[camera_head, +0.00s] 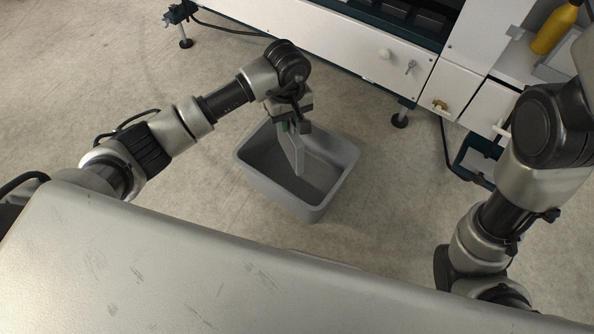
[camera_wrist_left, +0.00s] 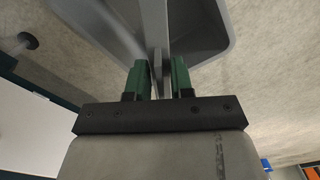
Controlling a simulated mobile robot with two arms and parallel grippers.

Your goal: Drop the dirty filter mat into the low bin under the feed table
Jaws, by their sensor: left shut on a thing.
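The filter mat (camera_head: 294,154) is a thin grey slab held on edge, hanging down from my left gripper (camera_head: 293,126). It also shows as a narrow strip between the green fingers of the left gripper (camera_wrist_left: 157,80) in the left wrist view. The grey bin (camera_head: 275,197) is an open rectangular tub on the floor. In the head view the mat overlaps the bin's opening; how far it is above the bottom I cannot tell. The bin also shows beyond the fingers in the left wrist view (camera_wrist_left: 226,28). My right gripper is outside both views.
A white machine (camera_head: 330,32) with dark feet stands behind the bin. A yellow bottle (camera_head: 556,28) is on a shelf at the top right. A scuffed pale surface (camera_head: 150,270) fills the lower front. The concrete floor (camera_head: 205,215) around the bin is clear.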

